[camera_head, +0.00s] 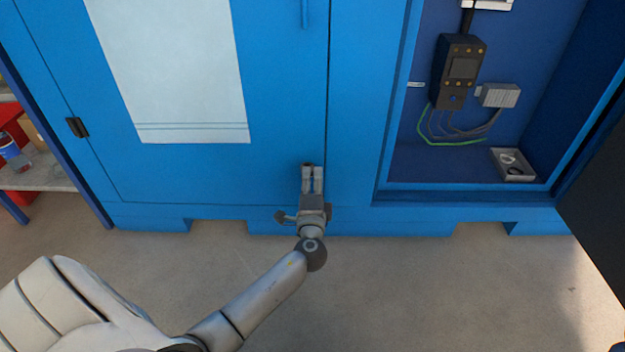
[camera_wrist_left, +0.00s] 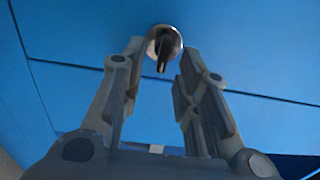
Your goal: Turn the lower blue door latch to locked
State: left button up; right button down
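The lower latch (camera_wrist_left: 165,42) is a round metal disc with a narrow dark tab on the blue door (camera_head: 282,125). In the left wrist view the tab points down, close to vertical. My left gripper (camera_head: 312,172) is at the bottom of the door, near its right edge; it also shows in the left wrist view (camera_wrist_left: 161,68). Its two fingers are apart, one on each side of the latch, with a gap around the tab. I cannot tell whether a fingertip touches the disc. In the head view the gripper mostly hides the latch. My right gripper is not in view.
A blue upright handle (camera_head: 304,12) is higher on the door. A white sheet (camera_head: 175,70) covers its middle. To the right, an open compartment holds a black device (camera_head: 458,72) with wires. A shelf (camera_head: 40,178) stands at left. The floor (camera_head: 420,290) in front is clear.

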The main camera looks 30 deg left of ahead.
pick_arm(q)
jog(key=v, duration=1.1)
jog(key=shift+s, duration=0.2)
jog(key=shift+d, duration=0.1)
